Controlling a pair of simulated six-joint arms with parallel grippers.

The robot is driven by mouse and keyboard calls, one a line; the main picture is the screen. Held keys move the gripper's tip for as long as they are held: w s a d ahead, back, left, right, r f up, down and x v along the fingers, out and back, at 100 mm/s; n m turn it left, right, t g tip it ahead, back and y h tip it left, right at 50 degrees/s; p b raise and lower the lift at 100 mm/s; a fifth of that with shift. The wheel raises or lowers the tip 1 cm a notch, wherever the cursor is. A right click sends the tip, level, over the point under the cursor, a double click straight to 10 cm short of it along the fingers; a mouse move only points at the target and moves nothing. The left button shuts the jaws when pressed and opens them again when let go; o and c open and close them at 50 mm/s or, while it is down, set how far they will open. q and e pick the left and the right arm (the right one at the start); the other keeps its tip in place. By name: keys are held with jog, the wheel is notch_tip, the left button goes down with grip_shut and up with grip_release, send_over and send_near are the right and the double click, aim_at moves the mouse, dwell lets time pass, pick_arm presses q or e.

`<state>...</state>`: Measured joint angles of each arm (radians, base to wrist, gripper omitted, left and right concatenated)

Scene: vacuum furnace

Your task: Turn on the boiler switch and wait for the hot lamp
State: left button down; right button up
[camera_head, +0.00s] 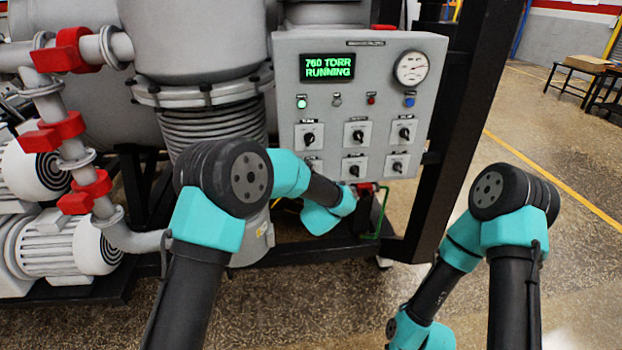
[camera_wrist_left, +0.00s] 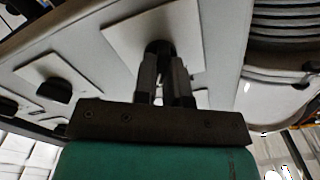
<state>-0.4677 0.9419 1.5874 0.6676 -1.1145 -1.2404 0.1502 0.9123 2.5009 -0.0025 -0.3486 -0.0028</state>
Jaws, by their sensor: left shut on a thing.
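The grey control panel (camera_head: 432,75) carries two rows of black rotary knobs on pale plates. In the left wrist view my left gripper (camera_wrist_left: 166,85) is shut on a black knob (camera_wrist_left: 160,47), the one nearest the ribbed bellows. In the head view the left fingers are hidden behind my arm near the panel's lower left, where a lower-left knob (camera_head: 309,162) partly shows. A row of lamps sits above: a green lamp (camera_head: 302,102) looks lit, a red lamp (camera_head: 371,99) looks dark. Labels are too small to read. My right gripper is out of view.
The display (camera_head: 327,67) reads "760 TORR RUNNING". A round gauge (camera_head: 411,68) sits at the panel's upper right. Grey bellows (camera_head: 215,128) and pipes with red valves (camera_head: 62,133) stand left. A black frame post (camera_head: 450,150) stands right, with open floor beyond.

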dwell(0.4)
pick_arm(q)
jog(key=c, duration=1.2)
grip_release()
jog(key=shift+s, duration=0.15)
jog(key=s, duration=0.5)
jog(key=s+d, duration=0.1)
jog(key=s, duration=0.5)
jog(key=s+d, duration=0.1)
jog(key=s, duration=0.5)
jog(key=shift+d, duration=0.15)
